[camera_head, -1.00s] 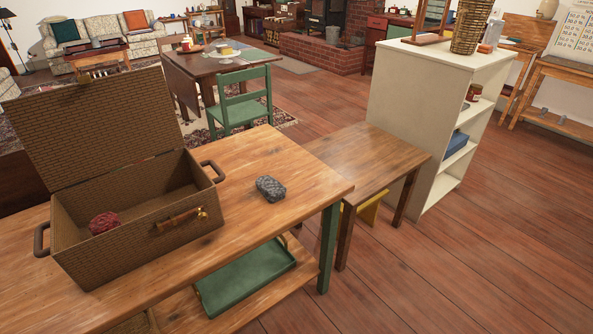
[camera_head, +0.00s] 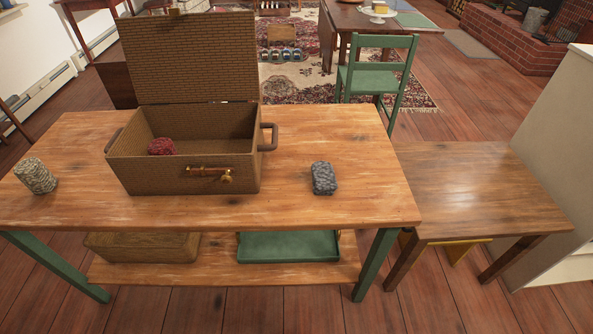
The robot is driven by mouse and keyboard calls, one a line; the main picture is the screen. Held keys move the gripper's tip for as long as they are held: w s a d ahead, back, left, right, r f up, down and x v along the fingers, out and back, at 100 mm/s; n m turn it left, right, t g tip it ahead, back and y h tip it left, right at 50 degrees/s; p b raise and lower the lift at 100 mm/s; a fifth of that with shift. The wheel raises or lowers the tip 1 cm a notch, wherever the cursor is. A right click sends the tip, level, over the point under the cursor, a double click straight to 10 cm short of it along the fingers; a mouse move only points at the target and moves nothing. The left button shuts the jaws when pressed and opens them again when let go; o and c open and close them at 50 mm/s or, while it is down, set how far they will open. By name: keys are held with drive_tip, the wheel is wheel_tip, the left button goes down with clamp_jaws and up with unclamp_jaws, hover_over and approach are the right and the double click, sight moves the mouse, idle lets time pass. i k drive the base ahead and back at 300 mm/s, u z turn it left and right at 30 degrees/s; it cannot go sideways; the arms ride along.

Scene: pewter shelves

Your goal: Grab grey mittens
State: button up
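A small dark grey knitted bundle (camera_head: 323,178), which looks like the grey mittens, lies on the right part of the wooden table (camera_head: 360,140). It is to the right of an open wicker hamper and apart from it. A lighter grey-beige knitted bundle (camera_head: 36,176) stands near the table's left end. A dark red knitted bundle (camera_head: 161,146) is inside the hamper (camera_head: 190,172). My gripper is not in view.
The hamper's lid stands raised at the back. A lower shelf holds a wooden box (camera_head: 142,246) and a green tray (camera_head: 288,246). A brown side table (camera_head: 480,185) stands bare at right, beside a pale shelf unit (camera_head: 560,150). A green chair (camera_head: 378,75) stands behind.

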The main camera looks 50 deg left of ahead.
sight(324, 177)
drive_tip(key=u, duration=0.9)
drive_tip(key=i, duration=0.95)
drive_tip(key=u, duration=0.75)
